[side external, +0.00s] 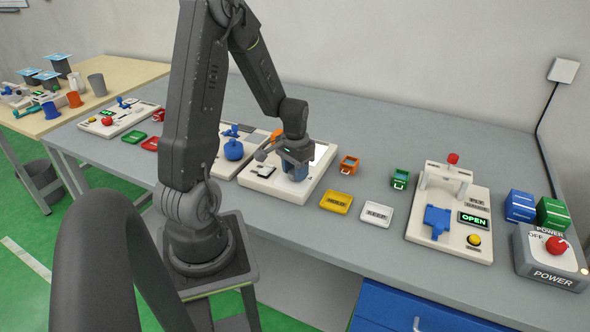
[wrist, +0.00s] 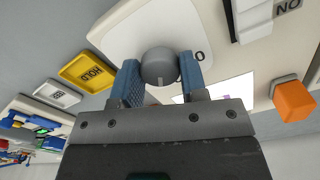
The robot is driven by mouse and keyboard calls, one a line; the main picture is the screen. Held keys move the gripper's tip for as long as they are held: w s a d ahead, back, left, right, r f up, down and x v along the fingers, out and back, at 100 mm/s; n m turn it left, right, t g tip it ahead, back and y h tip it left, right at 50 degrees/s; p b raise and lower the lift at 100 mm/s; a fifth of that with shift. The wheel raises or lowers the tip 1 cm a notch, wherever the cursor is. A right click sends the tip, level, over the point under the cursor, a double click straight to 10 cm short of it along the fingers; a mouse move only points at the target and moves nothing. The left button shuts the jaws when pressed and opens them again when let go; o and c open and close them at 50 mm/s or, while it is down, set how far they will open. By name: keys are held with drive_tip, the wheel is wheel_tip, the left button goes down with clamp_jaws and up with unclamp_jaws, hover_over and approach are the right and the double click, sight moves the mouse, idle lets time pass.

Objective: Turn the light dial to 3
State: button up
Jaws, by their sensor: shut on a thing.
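The light dial (wrist: 159,66) is a round grey knob on a white plate (wrist: 135,30) in the wrist view. A short pale mark shows on its near edge, and a printed 0 shows at its right. Other numbers are hidden, so I cannot tell its setting. My gripper (wrist: 160,75) has blue fingers, one on each side of the knob, and is shut on it. In the side view my gripper (side external: 296,172) points down at the cream board (side external: 268,186), and the dial is hidden there by the fingers.
A yellow tray (side external: 336,202) and a white tray (side external: 376,214) lie right of the board. An orange holder (side external: 349,165) and a green holder (side external: 400,179) stand behind them. Farther right are a panel (side external: 455,245) reading OPEN and a power box (side external: 550,265).

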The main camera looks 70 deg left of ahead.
idle(0.3)
drive_tip(key=o, duration=0.9)
wheel_tip(320, 180, up, 14)
drive_tip(key=shift+f, duration=0.1)
idle(0.5)
drive_tip(key=s+d+r+m+t, duration=0.1)
drive_tip(key=s+d+r+t, duration=0.1)
drive_tip(key=d, duration=0.6)
drive_tip(key=s+d+r+m+t, duration=0.1)
drive_tip(key=s+d+r+m, duration=0.1)
drive_tip(key=d, duration=0.6)
drive_tip(key=s+d+r+m+t, duration=0.1)
drive_tip(key=s+d+r+t, duration=0.1)
drive_tip(key=d, duration=0.6)
drive_tip(key=shift+r+m+t, duration=0.3)
drive_tip(key=shift+r+m, duration=0.1)
drive_tip(key=shift+r, duration=0.35)
